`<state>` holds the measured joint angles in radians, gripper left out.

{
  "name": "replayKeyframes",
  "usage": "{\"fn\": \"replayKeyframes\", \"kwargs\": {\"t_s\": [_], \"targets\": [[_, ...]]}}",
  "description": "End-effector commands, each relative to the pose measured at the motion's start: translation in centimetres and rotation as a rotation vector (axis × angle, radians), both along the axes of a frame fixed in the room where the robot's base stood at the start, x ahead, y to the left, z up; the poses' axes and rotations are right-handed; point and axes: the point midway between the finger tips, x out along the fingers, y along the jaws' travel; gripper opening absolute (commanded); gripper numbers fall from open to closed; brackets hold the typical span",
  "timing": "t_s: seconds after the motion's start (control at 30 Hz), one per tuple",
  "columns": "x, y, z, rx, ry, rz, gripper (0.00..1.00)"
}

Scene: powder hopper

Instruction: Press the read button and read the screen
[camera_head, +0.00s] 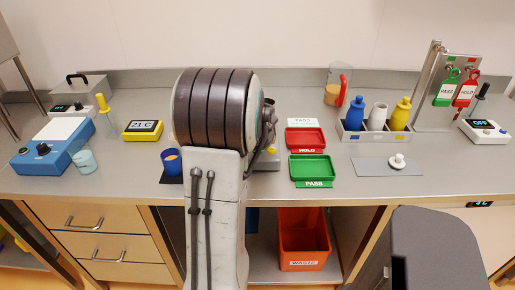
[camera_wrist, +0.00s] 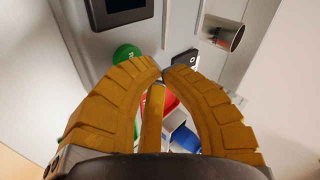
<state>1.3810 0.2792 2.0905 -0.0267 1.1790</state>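In the wrist view a round green button (camera_wrist: 127,53), with part of a letter showing, sits on a grey panel below a dark screen (camera_wrist: 121,9). The screen is cut off by the top edge and I can read nothing on it. In the head view my arm hides the gripper, button and this screen.
The wrist view shows a metal tube (camera_wrist: 224,35) at upper right. In the head view, a green PASS tray (camera_head: 312,168) and red HOLD tray (camera_head: 305,139) stand right of my arm. A blue cup (camera_head: 172,161) and yellow "21 C" display (camera_head: 143,129) stand left.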

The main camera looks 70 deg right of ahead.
Motion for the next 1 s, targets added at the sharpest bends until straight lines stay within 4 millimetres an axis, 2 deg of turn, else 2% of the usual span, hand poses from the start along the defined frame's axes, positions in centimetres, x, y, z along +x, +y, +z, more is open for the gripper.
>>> {"fn": "replayKeyframes", "kwargs": {"t_s": [0.47, 1.0], "targets": [[0.0, 0.0, 0.5, -0.002, 0.0, 0.0, 0.0], [0.0, 0.0, 4.7, -0.002, 0.0, 0.0, 0.0]]}}
